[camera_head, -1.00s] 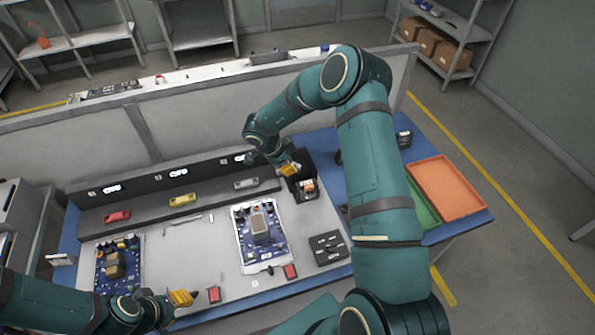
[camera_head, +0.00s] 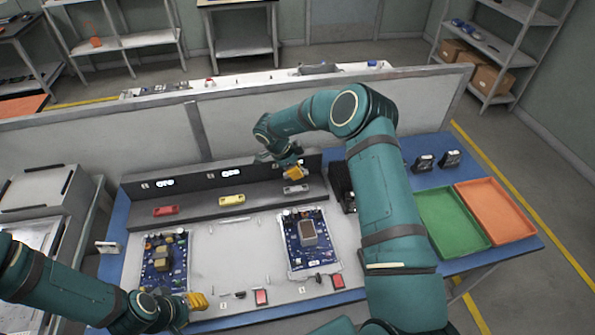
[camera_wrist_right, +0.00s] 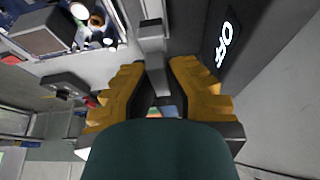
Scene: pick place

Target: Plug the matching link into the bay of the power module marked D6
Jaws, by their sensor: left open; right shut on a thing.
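Three links lie along the grey ledge: a red link (camera_head: 166,210), a yellow link (camera_head: 232,199) and a grey link (camera_head: 295,189). My right gripper (camera_head: 294,173) is at the grey link; in the right wrist view its yellow fingers (camera_wrist_right: 157,98) are shut on this link (camera_wrist_right: 152,58), whose far end sticks out beyond them. The back panel (camera_head: 198,178) carries lit signs; one reads OFF in the right wrist view. No D6 mark is legible. My left gripper (camera_head: 199,301) is open and empty at the table's front, beside the left circuit board (camera_head: 164,262).
A second circuit board (camera_head: 308,240) lies right of the middle. Red blocks (camera_head: 261,297) lie near the front edge. A green tray (camera_head: 452,219), an orange tray (camera_head: 495,211) and two black units (camera_head: 424,163) are on the right. My right arm hides part of the table.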

